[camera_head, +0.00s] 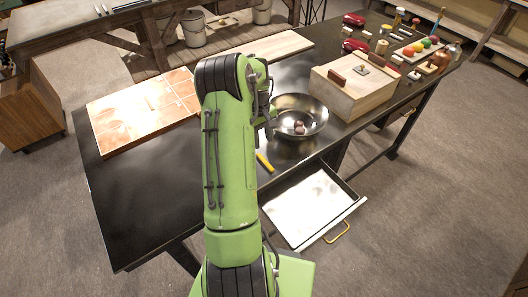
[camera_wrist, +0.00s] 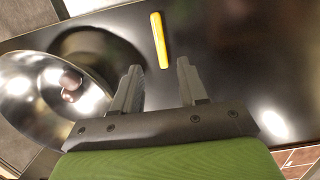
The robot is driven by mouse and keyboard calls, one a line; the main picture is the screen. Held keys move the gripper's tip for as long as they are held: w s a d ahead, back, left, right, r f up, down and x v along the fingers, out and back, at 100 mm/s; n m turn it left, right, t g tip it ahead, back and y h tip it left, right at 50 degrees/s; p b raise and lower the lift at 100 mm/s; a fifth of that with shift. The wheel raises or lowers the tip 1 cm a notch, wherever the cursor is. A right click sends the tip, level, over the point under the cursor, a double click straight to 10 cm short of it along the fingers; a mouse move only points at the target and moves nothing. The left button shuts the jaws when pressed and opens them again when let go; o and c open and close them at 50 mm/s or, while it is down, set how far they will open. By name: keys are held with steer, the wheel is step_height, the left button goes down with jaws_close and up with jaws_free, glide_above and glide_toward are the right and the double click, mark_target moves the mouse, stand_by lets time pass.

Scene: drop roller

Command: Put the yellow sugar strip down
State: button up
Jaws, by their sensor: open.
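The yellow sugar strip (camera_head: 264,162) lies on the black table top, in front of the metal bowl in the head view. In the wrist view the strip (camera_wrist: 160,40) lies flat on the dark surface, just beyond the fingertips and apart from them. My gripper (camera_wrist: 160,72) is open with nothing between its two fingers. In the head view my green arm hides most of the gripper.
A metal bowl (camera_head: 315,112) with small brown things in it stands close by; it fills the left of the wrist view. A wooden box (camera_head: 345,97) stands right of it. A tiled board (camera_head: 110,122) lies left. An open drawer (camera_head: 343,217) juts out below the table.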

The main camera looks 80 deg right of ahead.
steer(key=w+a+r+n+t+h, duration=0.1)
steer(key=w+a+r, duration=0.3)
steer(key=w+r, duration=0.2)
steer(key=w+a+r+n+t, duration=0.1)
steer(key=w+a+r, duration=0.3)
steer(key=w+r, duration=0.2)
steer(key=w+a+r+n+t+h, duration=0.1)
steer(key=w+a+r, duration=0.25)
steer(key=a, duration=0.35)
steer(key=w+a+r, duration=0.3)
steer(key=a+r, duration=0.1)
steer(key=a, duration=0.2)
steer(key=s+a+r+n+t, duration=0.2)
steer(key=a+r+n, duration=0.1)
steer(key=a, duration=1.2)
steer(key=s+a+f+n+t, duration=0.1)
steer(key=s+a+n+t, duration=0.1)
steer(key=s+a, duration=0.5)
steer(key=shift+a+y, duration=0.4)
steer(key=shift+a, duration=0.2)
